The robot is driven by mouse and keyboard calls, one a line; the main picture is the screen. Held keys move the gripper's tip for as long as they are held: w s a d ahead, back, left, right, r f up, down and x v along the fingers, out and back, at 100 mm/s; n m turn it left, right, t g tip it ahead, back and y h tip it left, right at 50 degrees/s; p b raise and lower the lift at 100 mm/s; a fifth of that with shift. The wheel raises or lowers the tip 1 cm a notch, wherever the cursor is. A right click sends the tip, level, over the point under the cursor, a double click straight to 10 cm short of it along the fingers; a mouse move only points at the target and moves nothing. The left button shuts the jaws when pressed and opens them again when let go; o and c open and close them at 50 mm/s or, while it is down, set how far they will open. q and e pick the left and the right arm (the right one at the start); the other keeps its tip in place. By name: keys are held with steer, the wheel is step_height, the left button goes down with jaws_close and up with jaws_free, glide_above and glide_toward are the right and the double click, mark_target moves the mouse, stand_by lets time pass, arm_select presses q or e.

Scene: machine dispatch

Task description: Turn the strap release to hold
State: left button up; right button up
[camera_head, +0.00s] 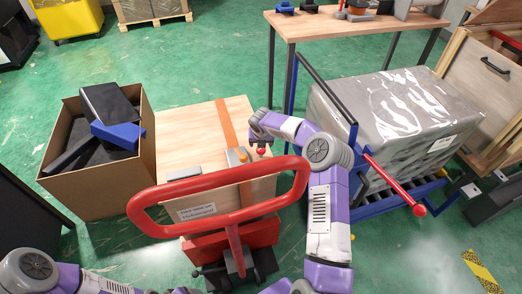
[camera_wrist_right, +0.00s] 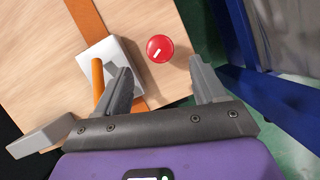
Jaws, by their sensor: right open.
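A wooden crate (camera_head: 185,125) with an orange strap (camera_head: 227,122) stands in front of me. A round red knob (camera_wrist_right: 160,48) with a short white mark sits on its top near the edge; it also shows in the head view (camera_head: 261,151). Beside it is a pale buckle block (camera_wrist_right: 113,56) with an orange lever (camera_wrist_right: 98,82). I cannot tell which of these is the strap release. My right gripper (camera_wrist_right: 159,72) is open and empty, its fingertips either side of and just short of the knob. My left gripper is out of view; only its arm shows.
A red handle frame (camera_head: 150,212) stands before the crate. A cardboard box (camera_head: 95,185) with dark parts is at left. At right a blue trolley (camera_head: 385,207) with a red-tipped lever (camera_head: 395,185) carries a wrapped grey load (camera_head: 385,110). A wooden table (camera_head: 350,27) stands behind.

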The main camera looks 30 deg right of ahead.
mark_target(260, 149)
steer(key=b+x, duration=0.2)
steer(key=x, duration=0.5)
steer(key=c, duration=1)
steer(key=shift+m, duration=0.3)
steer(key=shift+w+a+m+g+h, duration=0.1)
steer(key=shift+m+g+h, duration=0.25)
steer(key=shift+m, duration=0.55)
steer(key=shift+m+g+h, duration=0.45)
steer(key=shift+m+h, duration=0.1)
steer(key=shift+m, duration=1.15)
